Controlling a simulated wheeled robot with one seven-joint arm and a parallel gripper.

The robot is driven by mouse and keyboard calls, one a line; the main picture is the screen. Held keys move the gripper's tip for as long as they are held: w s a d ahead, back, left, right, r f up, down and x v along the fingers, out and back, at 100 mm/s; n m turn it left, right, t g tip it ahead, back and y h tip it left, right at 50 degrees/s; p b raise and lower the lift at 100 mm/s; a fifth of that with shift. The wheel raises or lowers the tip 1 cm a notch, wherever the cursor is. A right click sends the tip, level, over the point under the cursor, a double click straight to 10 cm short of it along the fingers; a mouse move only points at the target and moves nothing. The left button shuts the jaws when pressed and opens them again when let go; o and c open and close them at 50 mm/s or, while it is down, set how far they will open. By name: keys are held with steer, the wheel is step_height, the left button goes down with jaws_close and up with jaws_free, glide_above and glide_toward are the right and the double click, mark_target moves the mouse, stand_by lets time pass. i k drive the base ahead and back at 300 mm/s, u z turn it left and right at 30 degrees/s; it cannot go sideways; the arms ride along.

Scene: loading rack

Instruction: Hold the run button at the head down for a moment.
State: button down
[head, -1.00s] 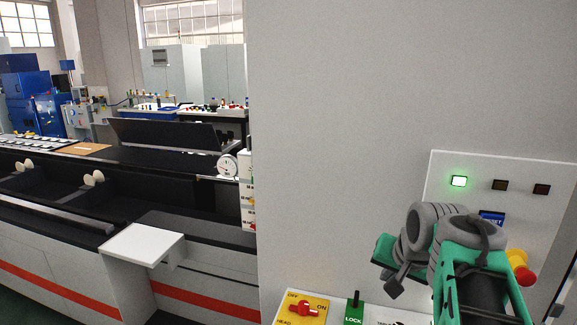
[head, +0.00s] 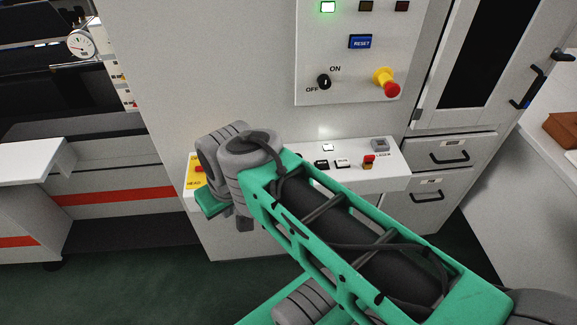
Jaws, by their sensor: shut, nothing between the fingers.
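A white control shelf (head: 378,180) juts from the grey cabinet. My gripper cannot be made out in the head view.
An upright panel (head: 314,62) above the shelf carries a lit green lamp (head: 328,7), two dark lamps, a blue RESET button (head: 360,42), a black ON/OFF knob (head: 324,82) and a red emergency stop (head: 390,88). Drawers (head: 450,152) stand right. Green floor shows at lower left.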

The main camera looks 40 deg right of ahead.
mark_target(343, 161)
steer(key=z, duration=1.55)
